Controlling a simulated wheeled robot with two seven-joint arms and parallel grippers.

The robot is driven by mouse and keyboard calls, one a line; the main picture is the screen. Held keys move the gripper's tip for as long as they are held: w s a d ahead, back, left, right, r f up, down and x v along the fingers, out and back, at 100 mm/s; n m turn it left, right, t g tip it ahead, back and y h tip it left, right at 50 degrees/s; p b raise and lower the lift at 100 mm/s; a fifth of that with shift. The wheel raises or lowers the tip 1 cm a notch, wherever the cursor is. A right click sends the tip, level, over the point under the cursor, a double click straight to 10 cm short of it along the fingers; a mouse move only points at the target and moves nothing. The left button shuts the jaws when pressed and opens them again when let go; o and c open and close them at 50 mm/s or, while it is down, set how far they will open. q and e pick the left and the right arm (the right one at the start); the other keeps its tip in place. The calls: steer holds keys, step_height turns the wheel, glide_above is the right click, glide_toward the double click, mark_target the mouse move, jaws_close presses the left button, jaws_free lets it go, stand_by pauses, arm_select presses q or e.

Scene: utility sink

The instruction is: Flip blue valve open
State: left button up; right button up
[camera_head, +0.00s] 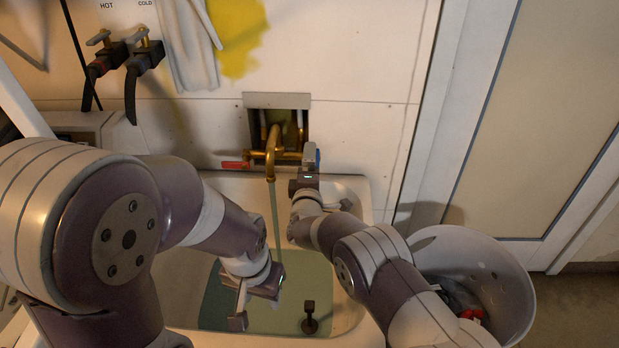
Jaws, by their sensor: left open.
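The blue valve handle (317,158) is at the right side of the brass faucet (273,150) in the wall recess. It is mostly hidden by my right gripper (310,155), which is right at it. I cannot tell whether they touch or how far the fingers are apart. A red valve handle (236,165) sticks out to the left of the faucet. My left gripper (240,306) is open and empty, low over the sink, well away from the valves.
The sink (352,310) holds greenish water, with a dark drain stopper (310,318) standing in it. Hot and cold hose taps (146,52) are on the wall at upper left. A white basket (515,290) stands right of the sink.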

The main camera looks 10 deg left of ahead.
steer(key=s+d, duration=0.2)
steer(key=s, duration=0.9)
steer(key=shift+s+d, duration=0.2)
steer(key=shift+s, duration=0.1)
